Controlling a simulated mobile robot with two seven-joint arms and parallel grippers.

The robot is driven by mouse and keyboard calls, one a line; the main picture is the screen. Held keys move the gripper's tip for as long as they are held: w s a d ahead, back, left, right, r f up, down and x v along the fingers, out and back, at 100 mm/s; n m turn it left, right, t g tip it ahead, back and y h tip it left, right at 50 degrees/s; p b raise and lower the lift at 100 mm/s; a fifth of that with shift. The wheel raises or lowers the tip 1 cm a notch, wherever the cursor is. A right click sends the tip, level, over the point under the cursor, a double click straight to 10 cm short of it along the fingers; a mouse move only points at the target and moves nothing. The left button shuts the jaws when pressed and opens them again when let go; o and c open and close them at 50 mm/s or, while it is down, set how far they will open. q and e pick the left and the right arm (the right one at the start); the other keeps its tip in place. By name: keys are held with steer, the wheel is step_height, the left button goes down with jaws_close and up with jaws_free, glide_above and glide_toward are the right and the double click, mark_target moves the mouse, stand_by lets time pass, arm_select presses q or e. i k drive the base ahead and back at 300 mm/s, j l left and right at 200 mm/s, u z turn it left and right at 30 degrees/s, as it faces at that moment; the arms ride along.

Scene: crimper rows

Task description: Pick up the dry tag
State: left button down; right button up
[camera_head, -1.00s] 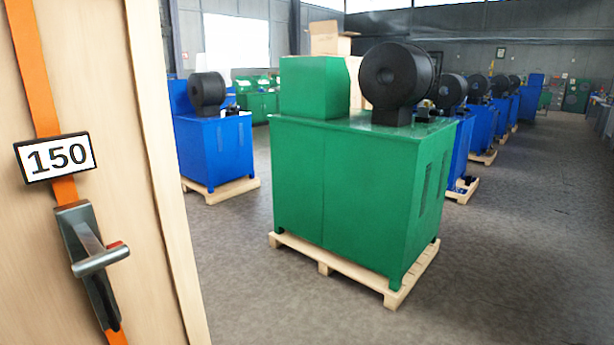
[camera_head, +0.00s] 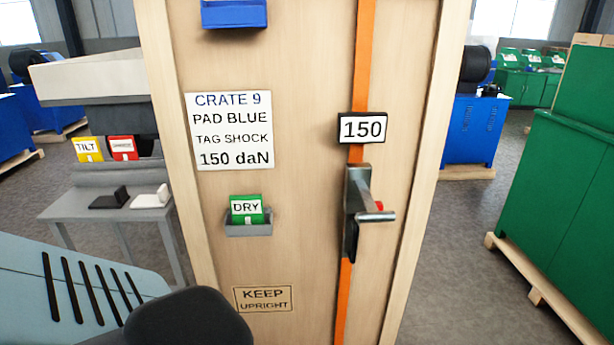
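The dry tag (camera_head: 246,209) is a small green tag with a white label reading DRY. It stands upright in a small grey holder (camera_head: 248,229) on the face of a tall wooden crate (camera_head: 310,190). The holder hides its lower edge. Neither of my grippers is in view, and nothing is touching the tag.
The crate carries a label sheet (camera_head: 230,131), an orange strap (camera_head: 365,70), a 150 sign (camera_head: 362,129) and a protruding metal buckle (camera_head: 362,205). A grey stand (camera_head: 120,180) at left holds a yellow tag (camera_head: 88,149) and a red tag (camera_head: 122,148). A green machine (camera_head: 565,190) is at right.

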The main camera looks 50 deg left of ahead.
mark_target(246, 210)
steer(key=u, duration=1.85)
